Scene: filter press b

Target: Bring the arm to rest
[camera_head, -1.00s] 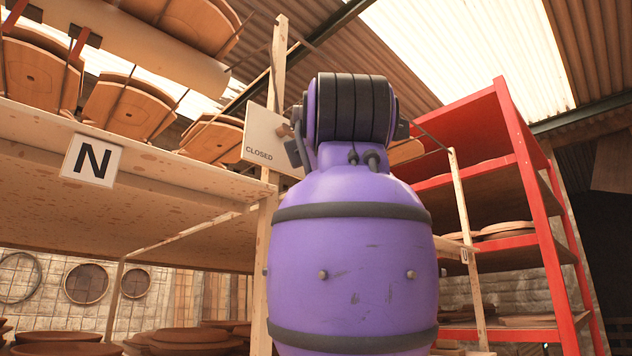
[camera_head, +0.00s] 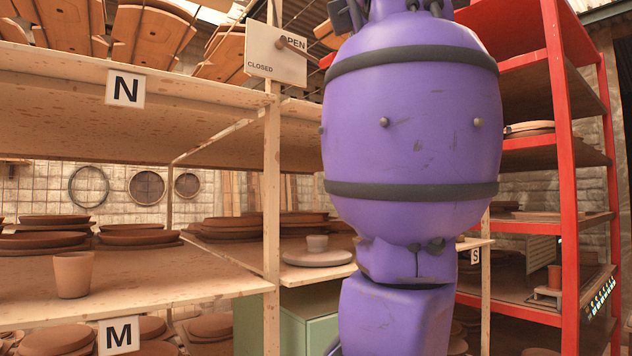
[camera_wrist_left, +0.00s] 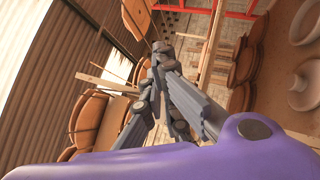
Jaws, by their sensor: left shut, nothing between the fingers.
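My left gripper (camera_wrist_left: 163,50) shows in the wrist view with its two dark grey fingers brought together at the tips, shut and empty. It points up in that picture, away from the purple wrist housing (camera_wrist_left: 250,130) at the lower edge. In the head view a purple arm of mine (camera_head: 410,130) with dark bands stands upright right of centre, close to the camera. My right gripper is not in view.
A wooden shelf rack marked N (camera_head: 125,88) and M (camera_head: 118,335) stands left, with clay plates and a pot (camera_head: 73,275). An OPEN/CLOSED board (camera_head: 276,55) is fixed to its post, partly behind a wooden pointer. A red shelf rack (camera_head: 562,150) stands right.

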